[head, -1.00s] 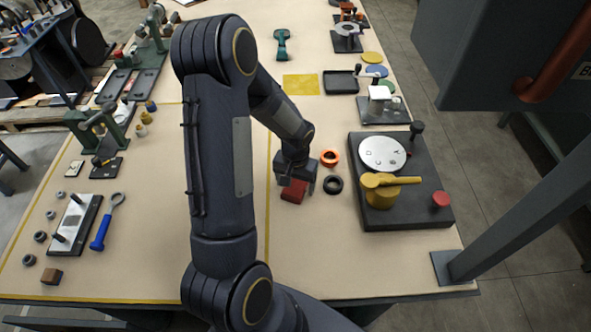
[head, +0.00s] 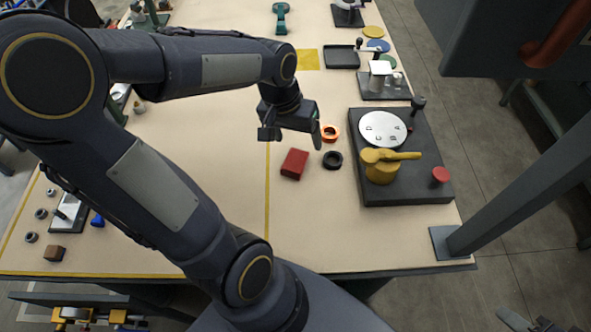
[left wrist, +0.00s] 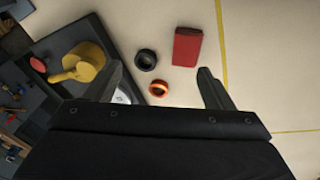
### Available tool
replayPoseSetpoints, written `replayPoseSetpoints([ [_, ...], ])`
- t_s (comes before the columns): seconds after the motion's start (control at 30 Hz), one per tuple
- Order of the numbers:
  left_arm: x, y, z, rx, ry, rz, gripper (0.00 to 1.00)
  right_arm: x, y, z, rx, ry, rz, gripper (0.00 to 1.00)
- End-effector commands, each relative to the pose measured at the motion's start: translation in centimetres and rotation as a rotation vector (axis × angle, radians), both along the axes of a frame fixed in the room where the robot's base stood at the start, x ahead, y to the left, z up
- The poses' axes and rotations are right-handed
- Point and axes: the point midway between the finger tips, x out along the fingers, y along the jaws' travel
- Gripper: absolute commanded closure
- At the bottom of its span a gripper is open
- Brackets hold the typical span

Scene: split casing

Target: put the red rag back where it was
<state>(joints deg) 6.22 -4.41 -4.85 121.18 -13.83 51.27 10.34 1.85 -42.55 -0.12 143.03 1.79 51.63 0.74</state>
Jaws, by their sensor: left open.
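The red rag (head: 295,164), a small folded block shape, lies on the bench just right of the yellow line, left of a black ring (head: 332,160). It also shows in the left wrist view (left wrist: 187,47), lying flat. My left gripper (head: 292,131) is open and empty, above the bench and behind the rag in the head view, apart from it. In the left wrist view its fingers (left wrist: 160,75) stand wide with nothing held between them. My right gripper is not in view.
An orange ring (head: 329,133) lies by the left gripper. A dark fixture plate (head: 425,185) with a white dial and yellow handle stands right. A yellow square (head: 308,59) and black tray (head: 341,56) are farther back. The bench front middle is clear.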

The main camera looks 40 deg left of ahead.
Motion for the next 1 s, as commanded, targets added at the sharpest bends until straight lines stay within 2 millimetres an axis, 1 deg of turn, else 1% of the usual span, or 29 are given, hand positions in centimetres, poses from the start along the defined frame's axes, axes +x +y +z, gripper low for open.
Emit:
replayPoseSetpoints([
  [0.03,-1.4,-0.9,1.2,-0.021,-0.046,-0.007,0.24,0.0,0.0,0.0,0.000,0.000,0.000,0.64],
  [0.1,-3.2,-2.3,2.4,-0.051,-0.101,-0.025,0.24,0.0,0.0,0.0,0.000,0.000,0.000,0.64],
  [0.2,-5.8,-4.2,3.5,-0.090,-0.176,-0.051,0.24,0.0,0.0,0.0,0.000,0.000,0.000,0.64],
  [0.3,-7.9,-5.9,4.2,-0.122,-0.246,-0.075,0.24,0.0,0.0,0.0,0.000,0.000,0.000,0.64],
  [0.43,-9.9,-7.5,4.3,-0.150,-0.308,-0.099,0.24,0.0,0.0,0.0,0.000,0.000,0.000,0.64],
  [0.6,-11.0,-8.4,4.3,-0.164,-0.344,-0.115,0.24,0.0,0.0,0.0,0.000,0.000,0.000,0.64],
  [1.0,-11.0,-8.4,4.3,-0.166,-0.345,-0.116,0.24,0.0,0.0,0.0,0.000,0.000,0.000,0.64],
])
